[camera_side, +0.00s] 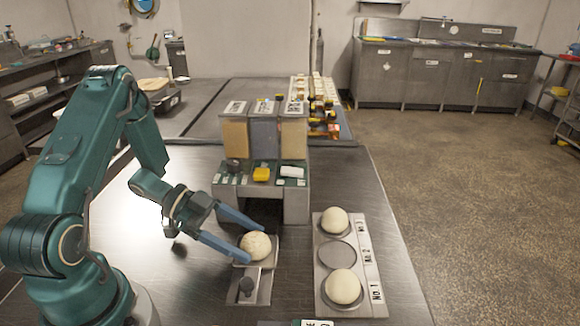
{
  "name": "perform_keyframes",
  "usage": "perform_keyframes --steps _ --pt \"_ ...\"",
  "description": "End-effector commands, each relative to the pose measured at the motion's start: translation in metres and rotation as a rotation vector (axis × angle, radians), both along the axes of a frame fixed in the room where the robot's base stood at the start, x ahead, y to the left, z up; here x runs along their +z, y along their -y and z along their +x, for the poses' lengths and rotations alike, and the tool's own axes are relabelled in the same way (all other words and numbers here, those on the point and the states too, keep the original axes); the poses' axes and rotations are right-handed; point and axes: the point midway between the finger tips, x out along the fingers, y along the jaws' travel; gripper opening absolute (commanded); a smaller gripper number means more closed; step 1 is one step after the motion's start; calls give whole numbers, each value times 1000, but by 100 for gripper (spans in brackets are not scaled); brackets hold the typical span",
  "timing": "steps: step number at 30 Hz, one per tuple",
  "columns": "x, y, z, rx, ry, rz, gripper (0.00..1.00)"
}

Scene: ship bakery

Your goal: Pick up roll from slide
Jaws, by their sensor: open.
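A round, pale, speckled roll (256,246) sits at the far end of a small metal slide (264,285) in front of the dispenser. My gripper (256,244) is open, with its two blue-grey fingers reaching in from the left. One finger lies along the far side of the roll and the other along its near left side, so the roll appears between the fingertips. I cannot tell whether either finger touches it.
Right of the slide, a metal tray (357,268) has labelled places: rolls in No. 1 (343,287) and No. 3 (335,220), No. 2 (337,254) empty. A dispenser (262,140) with filled bins stands behind the slide. Bottles (325,115) stand at the back.

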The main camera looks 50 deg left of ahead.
Motion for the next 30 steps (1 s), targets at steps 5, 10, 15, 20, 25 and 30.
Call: perform_keyframes --steps 5,10,15,20,25,30 --pt "-3 6 3 0 -2 0 79" --pt "-3 6 3 0 -1 0 79" --pt "-3 6 4 0 -1 0 21" --pt "-3 6 4 0 -1 0 15" --pt "-2 6 4 1 0 1 15" --pt "7 5 4 0 2 3 15"
